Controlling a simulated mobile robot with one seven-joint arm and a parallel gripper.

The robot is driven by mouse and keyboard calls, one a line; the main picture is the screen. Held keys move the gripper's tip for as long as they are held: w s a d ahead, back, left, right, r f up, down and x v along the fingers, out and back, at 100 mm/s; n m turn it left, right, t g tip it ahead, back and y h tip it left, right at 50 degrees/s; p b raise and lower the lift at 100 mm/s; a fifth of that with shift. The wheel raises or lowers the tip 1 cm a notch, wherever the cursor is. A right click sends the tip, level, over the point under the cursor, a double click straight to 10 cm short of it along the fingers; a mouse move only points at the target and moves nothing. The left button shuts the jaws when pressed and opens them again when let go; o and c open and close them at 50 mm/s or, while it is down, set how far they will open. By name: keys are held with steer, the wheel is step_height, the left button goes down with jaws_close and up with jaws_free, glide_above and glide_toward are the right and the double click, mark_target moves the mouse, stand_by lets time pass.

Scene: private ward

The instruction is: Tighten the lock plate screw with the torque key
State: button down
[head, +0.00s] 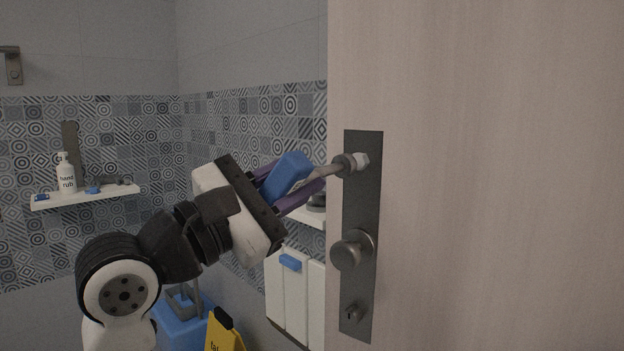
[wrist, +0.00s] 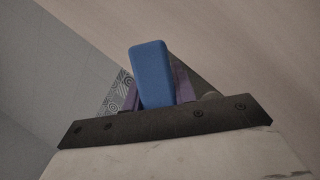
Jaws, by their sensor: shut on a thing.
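My gripper (head: 292,186) is shut on the blue handle of the torque key (head: 287,176). The key's grey shaft runs right to the upper part of the dark lock plate (head: 360,290) on the door. Its tip meets a light hex-shaped screw head (head: 361,160) near the plate's top; whether it is fully seated I cannot tell. In the wrist view the blue handle (wrist: 153,75) stands between my purple fingers, and its tip and the screw are hidden. The plate also carries a round knob (head: 352,250) and a small keyhole fitting (head: 353,312).
The pale door (head: 500,180) fills the right side. A wall shelf (head: 85,196) at left holds a hand rub bottle (head: 66,174) and small items. Below stand a blue container (head: 180,325), a yellow sign (head: 225,335) and a white panelled unit (head: 293,300).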

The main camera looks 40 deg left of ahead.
steer(key=shift+s, duration=0.2)
steer(key=s+d+b, duration=0.1)
steer(key=s, duration=1.3)
steer(key=shift+d, duration=0.25)
steer(key=shift+w, duration=0.1)
